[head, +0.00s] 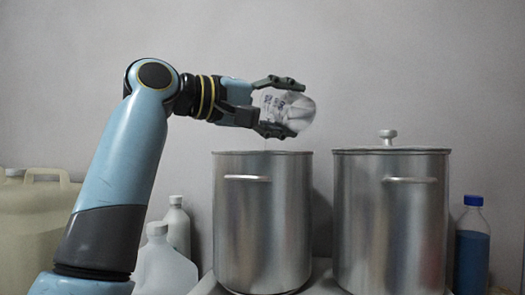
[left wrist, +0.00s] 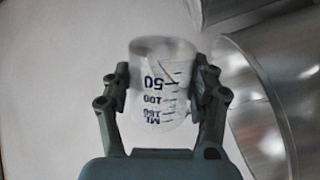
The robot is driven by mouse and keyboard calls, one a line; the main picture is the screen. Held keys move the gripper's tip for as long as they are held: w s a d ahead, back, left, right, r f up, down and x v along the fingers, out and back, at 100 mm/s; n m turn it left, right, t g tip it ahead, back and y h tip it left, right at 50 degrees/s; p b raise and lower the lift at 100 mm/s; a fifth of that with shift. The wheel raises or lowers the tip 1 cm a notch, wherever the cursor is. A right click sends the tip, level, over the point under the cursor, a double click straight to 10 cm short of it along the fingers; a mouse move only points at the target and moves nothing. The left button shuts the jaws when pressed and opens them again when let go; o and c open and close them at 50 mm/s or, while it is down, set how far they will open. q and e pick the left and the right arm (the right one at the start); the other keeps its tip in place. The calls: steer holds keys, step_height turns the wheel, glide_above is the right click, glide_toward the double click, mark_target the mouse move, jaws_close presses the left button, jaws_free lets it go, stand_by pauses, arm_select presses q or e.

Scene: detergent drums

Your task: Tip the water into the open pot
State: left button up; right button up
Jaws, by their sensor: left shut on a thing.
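A clear beaker (head: 288,110) with dark markings lies well tilted in my left gripper (head: 277,106), above the open pot (head: 262,225), a tall steel pot with no lid. The gripper is shut on the beaker, one finger above it and one below. In the left wrist view the beaker (left wrist: 160,85) sits between both fingers, its scale numbers upside down. The open pot's shiny wall (left wrist: 262,115) shows at the right there. I cannot clearly tell how much water is in the beaker, and the pot's inside is hidden in the head view. My right gripper is not in view.
A second steel pot (head: 390,225) with a knobbed lid (head: 388,138) stands close on the right. A blue bottle (head: 471,250) is beyond it. White jugs (head: 165,265) and a large cream canister (head: 35,225) stand at the left. The space above the pots is clear.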

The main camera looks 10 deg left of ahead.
arm_select(q)
steer(key=shift+f+n, duration=0.15)
steer(key=shift+n, duration=0.15)
stand_by(0.4)
steer(key=shift+w+f+n, duration=0.1)
steer(key=shift+f+n, duration=0.05)
steer(key=shift+n, duration=0.35)
steer(key=shift+w+a+r+n, duration=0.45)
steer(key=shift+w+a+n, duration=0.2)
steer(key=shift+n, duration=0.25)
stand_by(0.5)
steer(key=shift+s+d+p, duration=0.1)
steer(key=shift+s+p, duration=0.1)
steer(key=shift+p, duration=0.25)
steer(key=shift+f+n+p, duration=0.2)
steer(key=shift+n+p, duration=0.3)
steer(key=shift+f+n+p, duration=0.15)
steer(key=shift+n+p, duration=0.15)
steer(key=shift+p, duration=0.1)
